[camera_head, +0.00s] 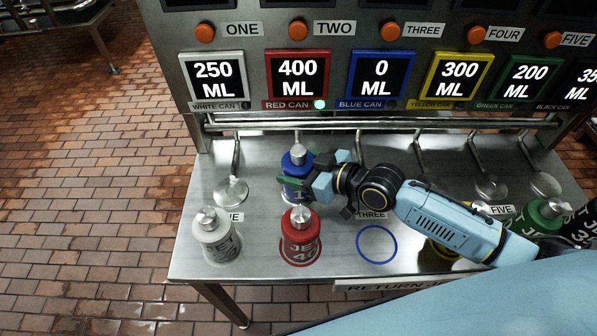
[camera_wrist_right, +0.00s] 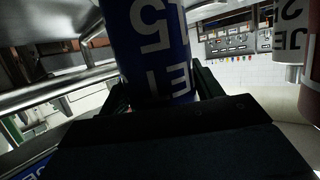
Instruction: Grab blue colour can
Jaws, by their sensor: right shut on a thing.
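The blue can (camera_head: 297,165) stands upright behind the red can in the head view. It fills the upper middle of the right wrist view (camera_wrist_right: 150,45), with white lettering on its side. My right gripper (camera_head: 300,187) reaches in from the right and is shut around the blue can's body. Whether the can's base touches the table is hidden by the gripper and the red can. My left gripper is not in view.
The red can (camera_head: 300,238) stands just in front of the blue can, and a white can (camera_head: 216,238) is to its left. An empty blue ring (camera_head: 376,245) marks the table. A green can (camera_head: 545,216) is at right. Dispenser displays (camera_head: 381,78) and a rail (camera_head: 370,123) are behind.

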